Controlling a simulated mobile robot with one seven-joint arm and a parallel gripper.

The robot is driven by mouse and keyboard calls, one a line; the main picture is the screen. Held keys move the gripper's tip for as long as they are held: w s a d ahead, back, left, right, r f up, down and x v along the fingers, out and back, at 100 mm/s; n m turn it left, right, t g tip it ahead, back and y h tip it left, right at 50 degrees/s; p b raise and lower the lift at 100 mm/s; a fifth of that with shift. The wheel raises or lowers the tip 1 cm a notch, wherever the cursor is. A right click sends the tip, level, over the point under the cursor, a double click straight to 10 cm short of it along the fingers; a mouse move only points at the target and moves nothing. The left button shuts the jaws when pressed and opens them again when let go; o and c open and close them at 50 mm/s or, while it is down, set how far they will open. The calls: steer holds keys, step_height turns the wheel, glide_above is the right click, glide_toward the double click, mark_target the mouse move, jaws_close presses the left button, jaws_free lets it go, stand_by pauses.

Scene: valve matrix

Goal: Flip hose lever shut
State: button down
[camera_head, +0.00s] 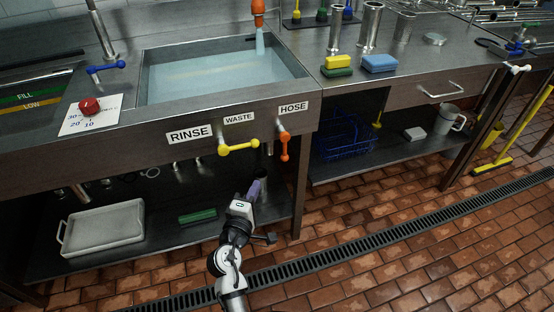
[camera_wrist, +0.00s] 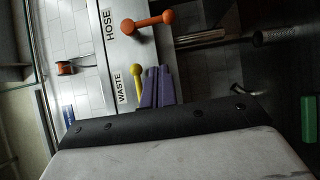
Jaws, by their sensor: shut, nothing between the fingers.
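The orange hose lever (camera_head: 284,146) is on the sink's front panel under the HOSE label (camera_head: 293,107). It hangs straight down. The orange lever also shows at the top of the wrist view (camera_wrist: 148,22), which is turned sideways. My gripper (camera_head: 255,187), with purple fingers, is below and left of the lever, apart from it. In the wrist view the fingers (camera_wrist: 157,88) are shut together and empty, beside the yellow lever's knob. Water (camera_head: 260,42) runs from the orange nozzle (camera_head: 258,8) into the sink.
The yellow waste lever (camera_head: 238,148) lies sideways just left of the hose lever. A blue lever (camera_head: 106,68) and red knob (camera_head: 89,106) are further left. A lower shelf holds a grey tray (camera_head: 103,230) and green block (camera_head: 198,216).

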steer(key=shift+w, duration=0.1)
steer(key=p, duration=0.3)
glide_toward(285, 147)
steer(key=w+a+f, duration=0.2)
steer(key=w+a, duration=0.1)
steer(key=w, duration=0.2)
steer(key=shift+w+d+f+p, duration=0.15)
steer(key=shift+w+d, duration=0.15)
steer(key=shift+d, duration=0.25)
steer(key=shift+w+d+r+p, duration=0.15)
steer(key=shift+w+d, duration=0.2)
steer(key=shift+d, duration=0.2)
steer(key=shift+w+d+f+p, duration=0.15)
steer(key=shift+w+d, duration=0.15)
steer(key=shift+d, duration=0.3)
steer(key=shift+w+d+f+n+b, duration=0.15)
steer(key=shift+n+b, duration=0.25)
steer(key=shift+b, duration=0.75)
